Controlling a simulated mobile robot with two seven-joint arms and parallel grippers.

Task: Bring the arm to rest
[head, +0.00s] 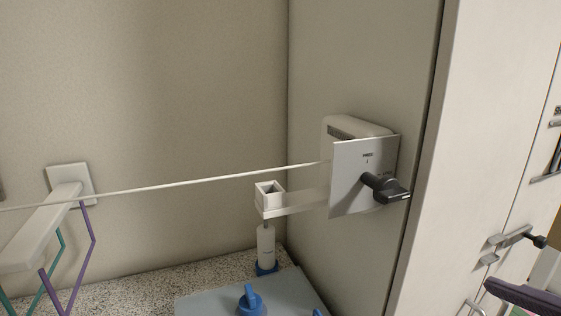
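Neither of my grippers shows in the head view, and I cannot make out any part of my arms. The task names no other object.
A grey plate with a black handle (384,187) sticks out from the right-hand wall. A cord (200,180) stretches left from it. A small white box (268,198) sits above a white bottle (266,246). A grey-blue panel (210,303) lies below. Hangers (92,240) hang left.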

